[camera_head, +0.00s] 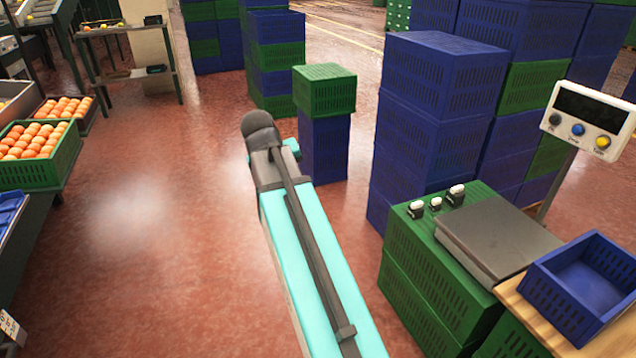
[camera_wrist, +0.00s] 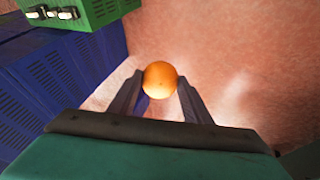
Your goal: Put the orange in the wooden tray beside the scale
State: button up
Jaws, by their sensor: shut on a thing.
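My gripper (camera_wrist: 160,88) is shut on an orange (camera_wrist: 160,78), held between the two finger ends over the red floor in the wrist view. The orange and my gripper do not show in the head view. The scale has a grey platform (camera_head: 495,235) on green crates, and a display (camera_head: 588,115) on a post at the right. Beside it, at the lower right, is a light wooden surface (camera_head: 512,297) with an empty blue crate (camera_head: 572,318) on it. I cannot tell whether this wooden surface is the tray; no other wooden tray is clear.
Stacked blue crates (camera_head: 437,130) stand behind the scale. A green crate (camera_head: 324,92) tops a blue one near the middle. At the left, a green crate of oranges (camera_head: 68,158) stands on a rack. Small weights (camera_head: 436,204) lie beside the platform. Red floor (camera_head: 150,230) is open at centre left.

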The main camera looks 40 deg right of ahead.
jog(key=w+a+r+n, duration=0.1)
jog(key=a+r, duration=0.1)
jog(key=a, duration=1)
jog(key=w+a+r+n+t+y, duration=0.1)
jog(key=w+a+r+n, duration=0.1)
jog(key=a, duration=1.1)
jog(key=shift+a+r, duration=0.15)
jog(key=shift+r, duration=0.65)
jog(key=shift+s, duration=0.1)
